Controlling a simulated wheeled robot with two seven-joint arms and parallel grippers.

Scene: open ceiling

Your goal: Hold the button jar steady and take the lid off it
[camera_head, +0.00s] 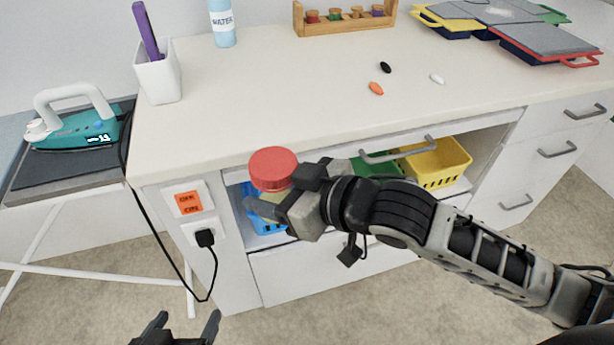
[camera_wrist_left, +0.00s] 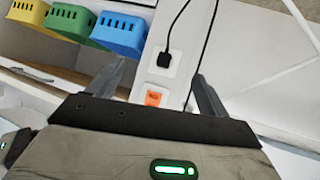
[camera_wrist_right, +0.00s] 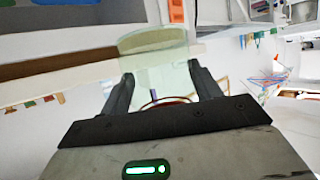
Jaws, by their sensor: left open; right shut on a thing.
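The button jar (camera_head: 274,187) has a round red lid (camera_head: 272,163) on top. It is held in the air in front of the counter's front edge. My right gripper (camera_head: 284,192) is shut around the jar's body, below the lid. In the right wrist view the pale, see-through jar (camera_wrist_right: 158,55) sits between the fingers; its contents are not clear. My left gripper (camera_head: 187,320) is open and empty at the bottom of the head view, below and left of the jar. Its spread fingers (camera_wrist_left: 160,78) show in the left wrist view with nothing between them.
The white counter (camera_head: 280,90) carries a pen cup (camera_head: 158,80), a water bottle (camera_head: 222,24) and several loose buttons (camera_head: 376,88). Below are an open shelf with a yellow basket (camera_head: 440,162), and sockets with a plugged black cord (camera_head: 206,238). An iron (camera_head: 80,130) stands left.

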